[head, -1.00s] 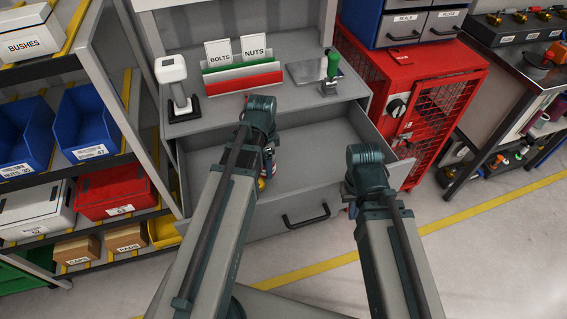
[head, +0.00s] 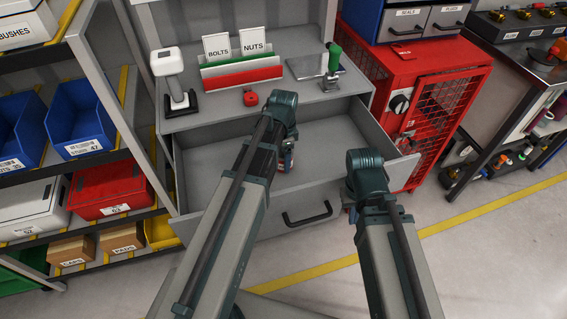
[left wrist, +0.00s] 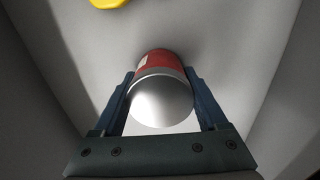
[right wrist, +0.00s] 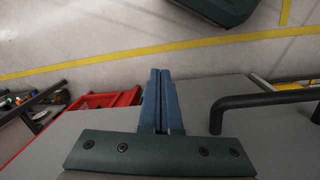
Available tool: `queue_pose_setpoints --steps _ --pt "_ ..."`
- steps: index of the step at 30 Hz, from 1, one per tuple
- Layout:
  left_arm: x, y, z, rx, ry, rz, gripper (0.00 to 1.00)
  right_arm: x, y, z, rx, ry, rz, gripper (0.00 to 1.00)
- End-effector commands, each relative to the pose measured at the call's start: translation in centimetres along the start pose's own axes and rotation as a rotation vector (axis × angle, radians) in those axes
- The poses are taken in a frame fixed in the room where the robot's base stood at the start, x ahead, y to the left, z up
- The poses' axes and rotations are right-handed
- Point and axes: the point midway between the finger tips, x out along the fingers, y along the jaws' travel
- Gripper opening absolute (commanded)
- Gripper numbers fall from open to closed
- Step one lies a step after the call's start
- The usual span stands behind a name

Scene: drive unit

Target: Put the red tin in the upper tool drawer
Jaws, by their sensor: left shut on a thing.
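The red tin (left wrist: 162,62), with a silver end facing the camera, sits between the two fingers of my left gripper (left wrist: 160,80), which is shut on it. In the head view my left gripper (head: 286,165) is over the open drawer (head: 215,178), mostly hidden by its own arm. Whether the tin touches the drawer floor is unclear. My right gripper (right wrist: 159,75) has its fingers together with nothing between them, beside the black drawer handle (right wrist: 265,102). The handle also shows in the head view (head: 307,216).
A red tape measure (head: 250,97), a white-topped device (head: 172,75), a bolts-and-nuts rack (head: 240,70) and a green-handled tool (head: 333,65) stand on the worktop. Part of a yellow thing (left wrist: 108,3) shows in the left wrist view. A red cage cabinet (head: 425,95) stands right.

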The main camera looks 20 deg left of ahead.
Motion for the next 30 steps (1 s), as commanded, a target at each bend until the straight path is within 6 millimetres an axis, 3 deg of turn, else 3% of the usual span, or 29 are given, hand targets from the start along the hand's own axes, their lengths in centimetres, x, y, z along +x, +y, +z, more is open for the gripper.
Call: queue_pose_setpoints --steps 12,13,17,30 --pt "0.61 -0.01 0.02 0.000 0.000 0.000 0.07 0.60 -0.06 -0.04 0.000 0.000 0.000 0.00" --pt "0.50 -0.01 0.03 0.000 0.000 0.000 0.79 0.49 -0.05 -0.03 0.000 0.000 0.000 0.00" --pt "0.43 -0.01 0.02 0.000 0.000 0.000 1.00 0.43 -0.04 -0.02 0.000 0.000 0.000 0.00" --pt "-0.37 -0.01 0.02 0.000 0.000 0.000 1.00 -0.37 0.04 0.02 0.000 0.000 0.000 0.00"
